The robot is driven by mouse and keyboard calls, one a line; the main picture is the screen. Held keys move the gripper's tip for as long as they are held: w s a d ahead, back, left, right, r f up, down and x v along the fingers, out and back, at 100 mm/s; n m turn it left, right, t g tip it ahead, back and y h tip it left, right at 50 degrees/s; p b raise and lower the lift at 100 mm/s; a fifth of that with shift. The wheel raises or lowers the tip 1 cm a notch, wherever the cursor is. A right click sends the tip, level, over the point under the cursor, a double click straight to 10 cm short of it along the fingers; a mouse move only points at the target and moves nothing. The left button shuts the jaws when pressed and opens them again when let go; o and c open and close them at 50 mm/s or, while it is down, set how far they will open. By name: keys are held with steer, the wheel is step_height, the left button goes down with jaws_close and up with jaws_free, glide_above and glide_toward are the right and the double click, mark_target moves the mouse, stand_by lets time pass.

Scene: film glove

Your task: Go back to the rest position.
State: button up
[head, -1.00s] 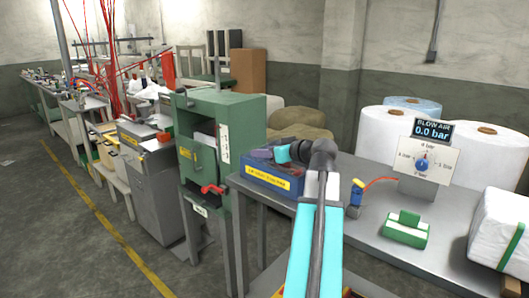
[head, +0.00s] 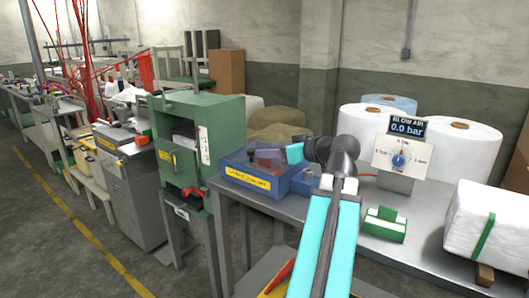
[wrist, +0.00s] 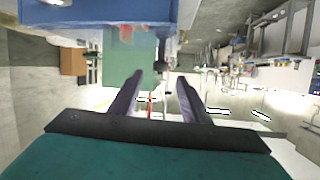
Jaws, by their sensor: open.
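My gripper (head: 268,153) shows small in the head view, at the end of my cyan and grey arm. It appears in front of or over the blue bin (head: 240,182) with a yellow label; the exact gap cannot be told. In the wrist view my gripper (wrist: 160,92) has its two dark purple fingers spread apart, with nothing between them. My arm reaches up the middle of the head view and bends left at a dark joint.
The green cabinet (head: 225,124) with a red handle stands left of the bin. On the grey table (head: 432,205) are a green block (head: 384,222), the blow-air dial panel (head: 402,158) and a white wrapped bale (head: 488,225). White rolls (head: 461,142) stand behind.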

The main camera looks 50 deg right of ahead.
steer(key=shift+s+a+r, duration=0.1)
steer(key=shift+s, duration=0.25)
steer(key=shift+r, duration=0.15)
